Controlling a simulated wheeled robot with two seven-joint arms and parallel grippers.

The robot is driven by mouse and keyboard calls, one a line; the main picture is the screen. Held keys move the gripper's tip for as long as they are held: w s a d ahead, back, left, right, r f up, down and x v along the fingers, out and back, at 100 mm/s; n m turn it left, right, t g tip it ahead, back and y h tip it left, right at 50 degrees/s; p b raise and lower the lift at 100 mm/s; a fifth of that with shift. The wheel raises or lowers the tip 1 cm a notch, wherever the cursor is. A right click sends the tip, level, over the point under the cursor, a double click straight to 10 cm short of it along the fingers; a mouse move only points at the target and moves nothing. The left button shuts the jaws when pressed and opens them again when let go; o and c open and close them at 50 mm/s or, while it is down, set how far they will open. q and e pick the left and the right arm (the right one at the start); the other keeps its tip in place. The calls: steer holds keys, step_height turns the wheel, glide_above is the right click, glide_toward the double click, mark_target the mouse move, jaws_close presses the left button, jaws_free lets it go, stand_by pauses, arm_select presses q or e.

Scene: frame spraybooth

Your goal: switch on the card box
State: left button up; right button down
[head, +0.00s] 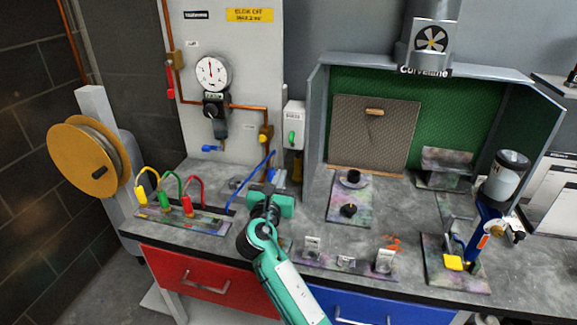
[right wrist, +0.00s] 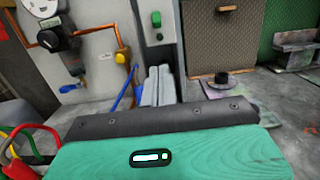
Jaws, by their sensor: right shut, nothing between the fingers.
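A small light-grey box (head: 293,122) with a green switch (head: 292,138) is fixed upright between the gauge panel and the booth. Its lettering is too small to read, so I cannot confirm it is the card box. In the right wrist view its lower part (right wrist: 154,28) and green switch (right wrist: 156,19) show at the top. I cannot tell the switch's position. My right gripper (head: 276,178) is below the box and apart from it, over the bench. Its fingers (right wrist: 160,84) are shut and empty, pointing toward the wall. My left gripper is not in view.
A panel (head: 240,60) with a gauge (head: 212,74), copper pipe and yellow valve knob (head: 264,134) stands left of the box. The green-lined booth (head: 440,100) is right. Coloured hoses (head: 168,187) stand left on the bench. A blue hose runs beside my right gripper.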

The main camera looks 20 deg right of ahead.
mark_target(292, 137)
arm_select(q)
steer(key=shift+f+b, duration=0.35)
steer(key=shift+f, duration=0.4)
arm_select(e)
steer(key=shift+s+a+r, duration=0.2)
steer(key=shift+s+r, duration=0.2)
steer(key=shift+r, duration=0.3)
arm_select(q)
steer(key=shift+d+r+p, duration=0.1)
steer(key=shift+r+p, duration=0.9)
arm_select(e)
steer(key=x, duration=1)
steer(key=shift+r, duration=0.2)
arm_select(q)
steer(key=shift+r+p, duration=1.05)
arm_select(e)
steer(key=shift+s+a+r, duration=0.1)
steer(key=shift+r, duration=0.1)
